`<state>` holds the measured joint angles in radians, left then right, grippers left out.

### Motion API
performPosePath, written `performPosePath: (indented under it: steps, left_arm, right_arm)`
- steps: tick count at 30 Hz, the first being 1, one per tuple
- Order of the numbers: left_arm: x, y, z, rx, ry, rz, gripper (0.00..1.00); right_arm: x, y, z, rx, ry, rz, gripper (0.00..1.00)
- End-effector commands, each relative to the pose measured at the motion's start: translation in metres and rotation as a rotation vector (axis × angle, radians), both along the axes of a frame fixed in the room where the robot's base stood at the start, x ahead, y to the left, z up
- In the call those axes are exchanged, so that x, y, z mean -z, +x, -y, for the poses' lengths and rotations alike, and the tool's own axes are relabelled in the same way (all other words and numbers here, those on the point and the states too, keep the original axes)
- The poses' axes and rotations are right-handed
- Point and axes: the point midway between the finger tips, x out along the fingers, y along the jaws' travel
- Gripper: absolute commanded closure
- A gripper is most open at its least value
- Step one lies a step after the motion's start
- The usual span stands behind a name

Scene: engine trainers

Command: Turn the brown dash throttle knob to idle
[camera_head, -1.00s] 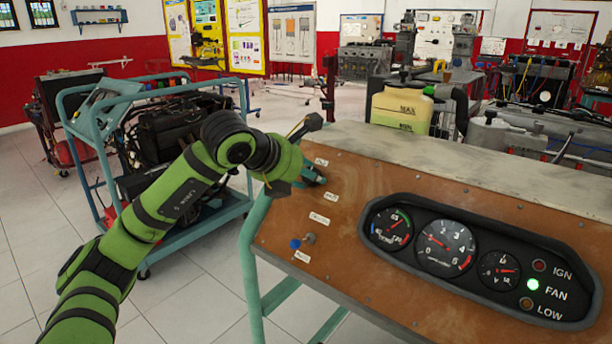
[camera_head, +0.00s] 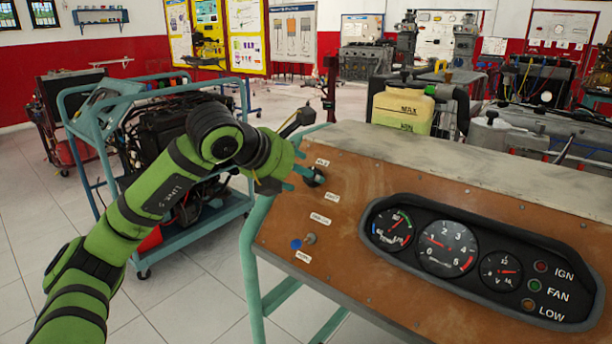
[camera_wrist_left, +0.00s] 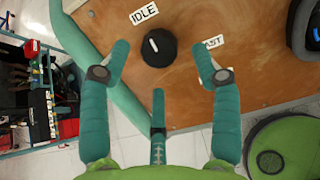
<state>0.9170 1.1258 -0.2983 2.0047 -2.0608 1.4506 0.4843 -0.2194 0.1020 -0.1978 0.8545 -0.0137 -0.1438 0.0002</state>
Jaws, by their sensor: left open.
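The throttle knob (camera_head: 314,178) sits near the upper left edge of the brown dash panel (camera_head: 350,250). It looks black rather than brown, with a white pointer mark, in the left wrist view (camera_wrist_left: 156,48). The mark lies on the knob's upper side, tilted toward the IDLE label (camera_wrist_left: 150,16). The FAST label (camera_wrist_left: 212,43) is to its right. My left gripper (camera_head: 298,168) is just left of the knob. In the left wrist view its teal fingers (camera_wrist_left: 160,80) are spread and empty, with the knob beyond them, apart. My right gripper is not in view.
A blue-tipped switch (camera_head: 297,244) and a small metal one (camera_head: 310,238) are lower on the panel. A gauge cluster (camera_head: 470,260) fills its right side. A teal cart with an engine (camera_head: 175,150) stands behind my left arm. A yellowish tank (camera_head: 402,108) stands behind the panel.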

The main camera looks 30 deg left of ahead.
Motion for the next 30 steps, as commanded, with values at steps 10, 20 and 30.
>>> performPosePath:
  steps: [10,20,30]
  left_arm:
    - [-0.041,-0.058,-0.006,-0.003,0.002,-0.001,0.37]
    - [-0.052,-0.075,-0.006,0.000,0.000,-0.004,0.37]
    - [-0.052,-0.075,-0.006,0.000,0.000,-0.003,0.37]
  right_arm:
    - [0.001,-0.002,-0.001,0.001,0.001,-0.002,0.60]
    - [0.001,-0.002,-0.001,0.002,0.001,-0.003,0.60]
    - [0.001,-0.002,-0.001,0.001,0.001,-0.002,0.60]
